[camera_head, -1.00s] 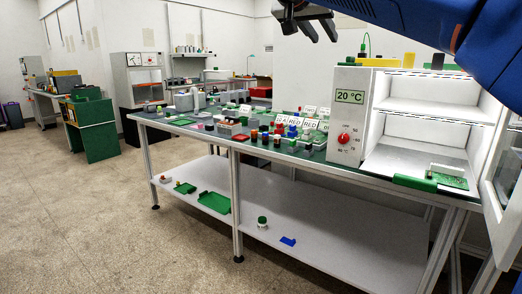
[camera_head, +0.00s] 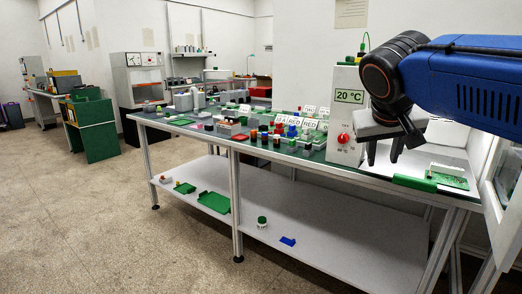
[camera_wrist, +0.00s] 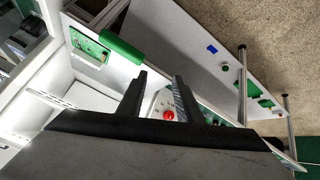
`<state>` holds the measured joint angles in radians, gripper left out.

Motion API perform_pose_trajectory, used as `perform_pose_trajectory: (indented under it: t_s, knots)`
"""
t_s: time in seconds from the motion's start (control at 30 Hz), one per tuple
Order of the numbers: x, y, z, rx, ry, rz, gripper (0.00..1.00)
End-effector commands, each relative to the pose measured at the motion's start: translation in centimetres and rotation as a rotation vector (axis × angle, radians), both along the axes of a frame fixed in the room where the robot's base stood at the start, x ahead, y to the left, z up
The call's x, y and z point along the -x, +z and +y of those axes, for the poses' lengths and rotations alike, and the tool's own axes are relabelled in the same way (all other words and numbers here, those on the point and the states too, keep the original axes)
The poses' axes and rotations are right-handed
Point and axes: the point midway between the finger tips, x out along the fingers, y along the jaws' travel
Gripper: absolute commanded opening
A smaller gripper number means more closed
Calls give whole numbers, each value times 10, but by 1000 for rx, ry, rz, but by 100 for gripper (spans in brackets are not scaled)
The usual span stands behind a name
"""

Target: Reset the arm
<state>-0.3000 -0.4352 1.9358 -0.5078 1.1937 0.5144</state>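My gripper (camera_head: 382,160) hangs in front of the white incubator-like box (camera_head: 345,120) at the right end of the bench, fingers pointing down. The box has a "20 °C" display and a red knob, and its inside is partly hidden by my blue arm. In the wrist view my gripper (camera_wrist: 160,76) has its two dark fingers apart with nothing held between them. The red knob (camera_wrist: 168,115) shows in the background beyond the gap.
A green-handled tray (camera_head: 415,183) lies at the box's opening, and an open door (camera_head: 507,180) stands at the right edge. Several bottles and red-labelled racks (camera_head: 290,128) crowd the bench left of the box. The lower shelf (camera_head: 330,225) is mostly clear.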

Motion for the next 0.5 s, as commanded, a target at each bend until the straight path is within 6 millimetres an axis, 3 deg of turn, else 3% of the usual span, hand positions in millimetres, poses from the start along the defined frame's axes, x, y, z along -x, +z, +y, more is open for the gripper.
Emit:
perform_pose_trajectory:
  t_s: [0.03,0.3,0.5]
  knots:
    - [21,-26,-8,-18,14,31,32]
    - [116,-157,-18,-141,121,156,32]
    - [167,-229,-11,-222,167,187,32]
